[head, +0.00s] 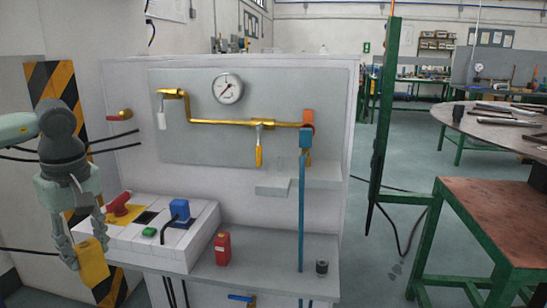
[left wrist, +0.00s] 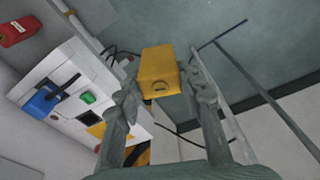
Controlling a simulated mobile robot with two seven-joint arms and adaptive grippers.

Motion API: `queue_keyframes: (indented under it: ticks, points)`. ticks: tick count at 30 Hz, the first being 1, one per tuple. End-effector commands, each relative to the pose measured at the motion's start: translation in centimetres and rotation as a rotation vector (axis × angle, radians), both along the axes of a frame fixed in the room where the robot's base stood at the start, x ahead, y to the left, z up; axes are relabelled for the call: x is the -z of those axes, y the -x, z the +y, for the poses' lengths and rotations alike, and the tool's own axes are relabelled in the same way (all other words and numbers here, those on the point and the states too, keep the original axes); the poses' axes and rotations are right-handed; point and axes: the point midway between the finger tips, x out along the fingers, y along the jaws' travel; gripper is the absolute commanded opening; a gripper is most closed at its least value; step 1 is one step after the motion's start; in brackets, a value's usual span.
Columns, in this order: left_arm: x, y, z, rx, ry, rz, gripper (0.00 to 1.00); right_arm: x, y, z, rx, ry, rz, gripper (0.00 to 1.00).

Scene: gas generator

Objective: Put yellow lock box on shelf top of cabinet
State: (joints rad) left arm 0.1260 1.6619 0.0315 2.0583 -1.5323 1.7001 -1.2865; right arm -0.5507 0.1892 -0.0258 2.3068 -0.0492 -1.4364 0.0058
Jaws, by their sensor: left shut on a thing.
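My left gripper (head: 86,242) is at the left of the head view, pointing down, shut on the yellow lock box (head: 93,264). In the left wrist view the yellow lock box (left wrist: 158,68) sits between the fingers of my left gripper (left wrist: 163,88). It is held in the air at the left of the cabinet (head: 258,274), beside the white control box. A small shelf (head: 325,174) with a lower ledge (head: 271,187) sticks out from the cabinet's upright panel, to the right of my gripper and bare. My right gripper is not in view.
The white control box (head: 180,242) carries a red switch (head: 118,204) and blue connector (head: 180,209). A red lock box (head: 222,248) and small dark cylinder (head: 322,267) stand on the lower top. Yellow piping (head: 220,121) and a blue upright pipe (head: 302,220) are near the shelf.

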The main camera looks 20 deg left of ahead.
Motion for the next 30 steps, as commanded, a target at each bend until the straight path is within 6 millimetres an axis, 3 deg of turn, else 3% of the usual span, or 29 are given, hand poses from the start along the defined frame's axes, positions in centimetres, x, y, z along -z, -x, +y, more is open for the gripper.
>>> queue_keyframes:
  ticks: [8,13,17,23,30]
  points:
    - [0.6,-0.2,-0.4,0.030,0.003,-0.005,0.02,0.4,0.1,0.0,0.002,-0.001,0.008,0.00]
    - [2.7,-0.6,-1.6,0.133,-0.001,-0.002,0.02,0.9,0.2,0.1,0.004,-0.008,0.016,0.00]
    - [4.7,-1.5,-3.7,0.254,0.003,-0.003,0.02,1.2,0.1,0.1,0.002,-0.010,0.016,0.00]
    - [7.7,-4.0,-10.0,0.569,0.004,-0.010,0.02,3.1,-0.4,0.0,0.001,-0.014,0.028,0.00]
    - [8.5,-7.7,-20.7,1.077,-0.003,-0.009,0.02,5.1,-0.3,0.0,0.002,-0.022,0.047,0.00]
